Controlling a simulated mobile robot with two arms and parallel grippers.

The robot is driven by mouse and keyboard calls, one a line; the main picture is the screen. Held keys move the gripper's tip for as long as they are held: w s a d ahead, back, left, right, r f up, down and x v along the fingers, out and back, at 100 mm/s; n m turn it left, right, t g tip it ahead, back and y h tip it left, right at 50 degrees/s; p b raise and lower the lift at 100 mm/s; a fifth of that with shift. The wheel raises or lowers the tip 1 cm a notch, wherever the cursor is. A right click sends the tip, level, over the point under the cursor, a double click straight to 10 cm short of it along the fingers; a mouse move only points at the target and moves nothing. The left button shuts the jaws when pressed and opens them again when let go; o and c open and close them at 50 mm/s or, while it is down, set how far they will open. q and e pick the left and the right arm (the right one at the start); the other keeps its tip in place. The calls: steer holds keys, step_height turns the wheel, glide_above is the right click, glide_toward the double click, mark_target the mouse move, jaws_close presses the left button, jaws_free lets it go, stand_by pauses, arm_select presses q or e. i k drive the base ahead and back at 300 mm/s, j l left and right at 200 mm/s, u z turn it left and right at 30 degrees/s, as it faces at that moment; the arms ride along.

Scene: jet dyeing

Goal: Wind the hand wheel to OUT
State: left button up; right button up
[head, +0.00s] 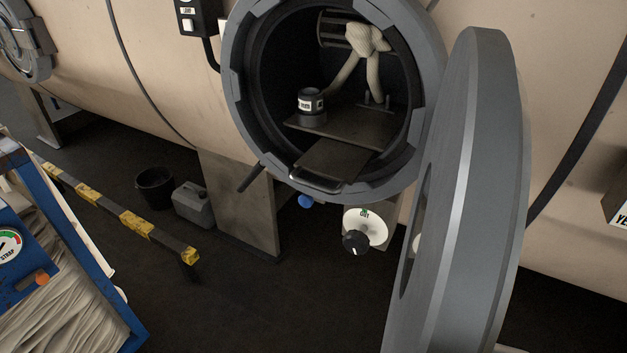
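A black round knob (355,242), which looks like the hand wheel, sits low under the open round hatch of the vessel, with a pale mark on its face. Behind it is a white dial plate (373,226) with green lettering near its top that seems to read OUT. The rest of the dial's markings are hidden or too small to read. Neither of my grippers is in view.
The thick grey door (475,190) stands open just right of the knob. Inside the hatch (237,85) are a dark tray (335,158), a labelled canister (311,101) and pale rope-like fabric (368,40). A yellow-black rail (137,224), a bucket (155,188) and a jerrycan (193,205) stand left.

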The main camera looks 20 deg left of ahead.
mark_target(355, 242)
steer(key=j, duration=1.1)
steer(key=i+j+u, duration=0.1)
steer(key=j, duration=0.95)
